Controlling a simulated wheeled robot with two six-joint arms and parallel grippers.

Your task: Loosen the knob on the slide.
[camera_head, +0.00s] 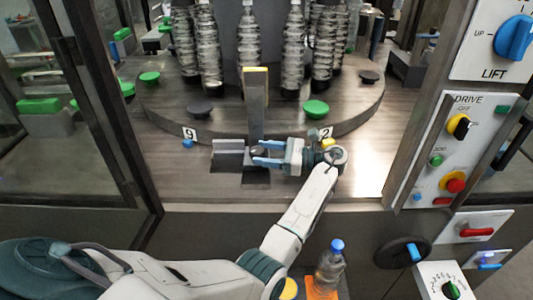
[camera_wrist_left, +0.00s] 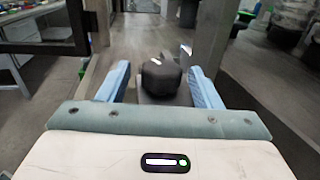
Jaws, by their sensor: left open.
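The knob (camera_wrist_left: 161,77) is dark and faceted. In the left wrist view it stands between the two blue fingers of my left gripper (camera_wrist_left: 160,82), with a gap on both sides. In the head view my left gripper (camera_head: 257,153) points left at the grey slide (camera_head: 229,155), beside the foot of an upright grey post (camera_head: 254,108). The gripper is open. The knob is mostly hidden by the fingers in the head view. My right gripper is not in view.
Behind stands a round table (camera_head: 350,112) with several wrapped bottles and green and dark discs. A control panel (camera_head: 478,150) with knobs and buttons is at the right. A bottle (camera_head: 330,268) with a blue cap stands at the front, close to my left arm.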

